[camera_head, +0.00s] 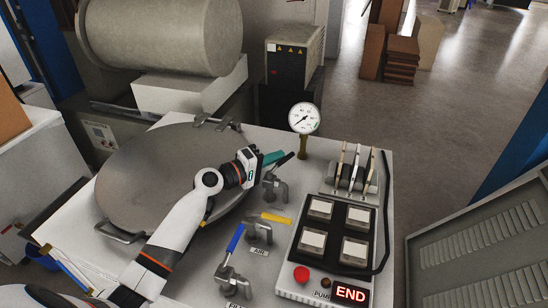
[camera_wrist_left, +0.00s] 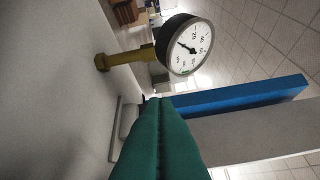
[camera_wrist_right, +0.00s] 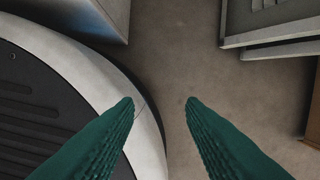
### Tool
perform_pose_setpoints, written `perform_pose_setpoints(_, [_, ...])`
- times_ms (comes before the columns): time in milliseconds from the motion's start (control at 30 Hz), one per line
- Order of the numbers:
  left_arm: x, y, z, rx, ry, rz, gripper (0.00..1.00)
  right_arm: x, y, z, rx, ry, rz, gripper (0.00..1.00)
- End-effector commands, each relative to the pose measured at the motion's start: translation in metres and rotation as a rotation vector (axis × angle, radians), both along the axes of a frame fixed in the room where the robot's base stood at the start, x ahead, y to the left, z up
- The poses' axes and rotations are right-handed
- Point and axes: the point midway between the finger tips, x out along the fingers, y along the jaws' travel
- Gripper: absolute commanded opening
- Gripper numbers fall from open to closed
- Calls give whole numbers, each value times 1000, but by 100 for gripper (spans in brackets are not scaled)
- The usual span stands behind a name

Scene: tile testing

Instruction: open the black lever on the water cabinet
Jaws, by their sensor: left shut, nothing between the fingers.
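The water cabinet (camera_head: 206,268) has a light top with several lever valves. The black lever (camera_head: 285,159) is on the rearmost grey valve (camera_head: 275,187) and angles up to the right. My left gripper (camera_head: 274,157) is shut and empty, its green fingers right beside the black lever; I cannot tell whether they touch. In the left wrist view the shut fingers (camera_wrist_left: 156,102) point towards the gauge side, and the black lever cannot be made out. My right gripper (camera_wrist_right: 160,103) is open and empty over the floor, seen only in the right wrist view.
A yellow lever (camera_head: 276,218) and a blue lever (camera_head: 236,238) stand nearer. A pressure gauge (camera_head: 303,118) rises behind the black lever, also in the left wrist view (camera_wrist_left: 185,46). A button panel (camera_head: 329,264) is to the right. A round lid (camera_head: 150,180) lies under my left arm.

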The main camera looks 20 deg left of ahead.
Motion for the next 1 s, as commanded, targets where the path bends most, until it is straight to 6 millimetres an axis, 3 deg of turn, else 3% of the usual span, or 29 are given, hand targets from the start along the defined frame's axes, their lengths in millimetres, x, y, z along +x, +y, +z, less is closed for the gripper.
perform_pose_setpoints(467, [-7, 4, -1, 0, 2, 1, 0, 0, 0, -1, 0, 1, 0, 36])
perform_pose_setpoints(667, [-39, 23, -1, 2, 4, 1, 0, 2, 0, 0, -1, 6, 0, 36])
perform_pose_setpoints(1000, [-94, 54, 3, 0, 2, 0, 0, 21, 3, 18, 3, -15, -6, 36])
